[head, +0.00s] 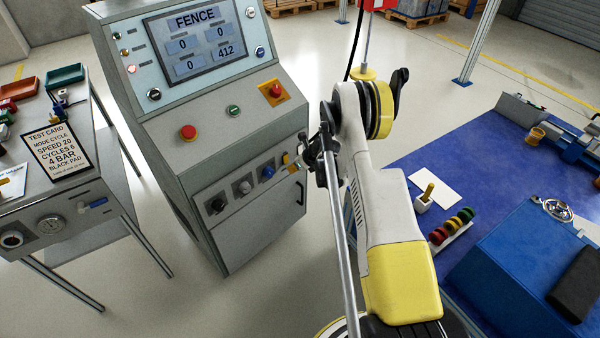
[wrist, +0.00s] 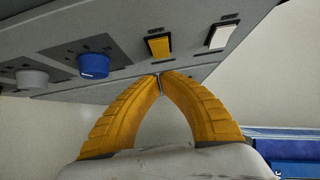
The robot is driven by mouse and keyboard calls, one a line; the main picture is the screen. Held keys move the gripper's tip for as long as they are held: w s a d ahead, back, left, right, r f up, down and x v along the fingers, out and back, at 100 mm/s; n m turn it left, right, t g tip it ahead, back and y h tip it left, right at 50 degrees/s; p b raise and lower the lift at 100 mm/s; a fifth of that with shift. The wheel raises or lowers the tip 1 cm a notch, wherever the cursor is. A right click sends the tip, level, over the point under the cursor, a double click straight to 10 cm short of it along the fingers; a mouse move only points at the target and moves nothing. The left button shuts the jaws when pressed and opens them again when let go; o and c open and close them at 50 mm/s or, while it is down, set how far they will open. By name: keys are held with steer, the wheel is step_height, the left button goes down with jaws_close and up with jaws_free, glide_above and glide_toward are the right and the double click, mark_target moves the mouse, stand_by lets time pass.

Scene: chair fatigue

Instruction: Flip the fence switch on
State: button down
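The control cabinet (head: 225,130) has a screen (head: 205,42) that reads FENCE, with 0, 0, 0 and 412 below. Its lower front strip carries a row of controls. In the wrist view these include a yellow rocker switch (wrist: 159,47) and a white rocker switch (wrist: 221,36). Their labels are too small to read, so I cannot tell which one is the fence switch. My gripper (wrist: 160,78) has its yellow fingertips together, just below the yellow switch in the picture. I cannot tell whether they touch the panel. In the head view the fingers are largely hidden.
A blue knob (wrist: 93,65) and a grey knob (wrist: 32,78) sit left of the switches. Above are a red button (head: 188,132) and an emergency stop (head: 275,91). A side table (head: 75,200) stands left; a blue mat (head: 440,150) lies right.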

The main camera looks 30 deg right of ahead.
mark_target(285, 163)
steer(key=shift+w+a+f, duration=0.1)
steer(key=shift+w+a, duration=0.1)
steer(key=shift+w, duration=0.75)
steer(key=shift+w+a+f, duration=0.15)
steer(key=shift+w+f, duration=0.15)
steer(key=shift+w, duration=0.25)
steer(key=shift+s+r, duration=0.1)
steer(key=shift+r, duration=0.8)
